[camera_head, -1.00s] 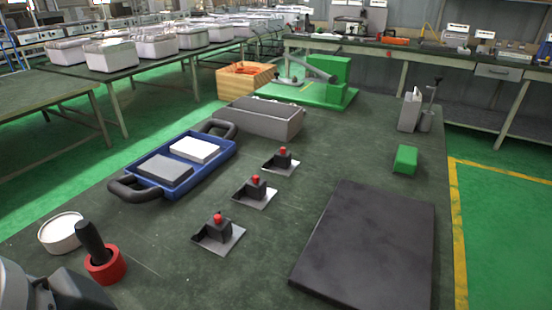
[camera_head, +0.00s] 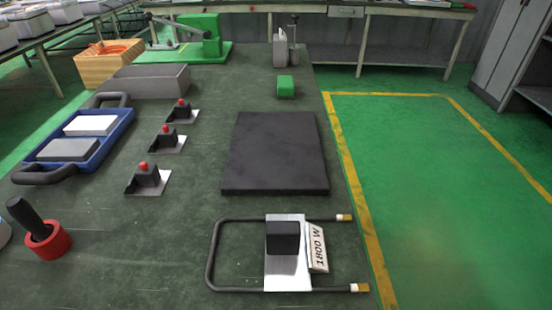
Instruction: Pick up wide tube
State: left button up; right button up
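A wide U-shaped dark tube (camera_head: 212,255) lies on the green table at the bottom middle of the head view. Its closed bend faces left, and its two ends have brass-and-white tips on the right. A silver plate (camera_head: 287,272) with a black block (camera_head: 283,238) on it sits across the tube's middle. Neither of my grippers shows in this view.
A dark flat slab (camera_head: 276,152) lies just behind the tube. Three small red-knobbed fixtures (camera_head: 148,178) stand to the left, with a blue tray (camera_head: 110,142) beyond. A red base with a black handle (camera_head: 47,241) stands at lower left. Table between is clear.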

aim_at(295, 247)
jog(key=l+u, duration=0.25)
jog(key=u, duration=0.2)
jog(key=l+u, duration=0.25)
jog(key=u, duration=0.2)
jog(key=l+u, duration=0.25)
jog(key=u, duration=0.2)
jog(key=k+l+u, duration=0.1)
jog(key=l+u, duration=0.15)
jog(key=u, duration=0.2)
jog(key=k+l+u, duration=0.1)
jog(key=u, duration=0.35)
jog(key=k+l, duration=0.05)
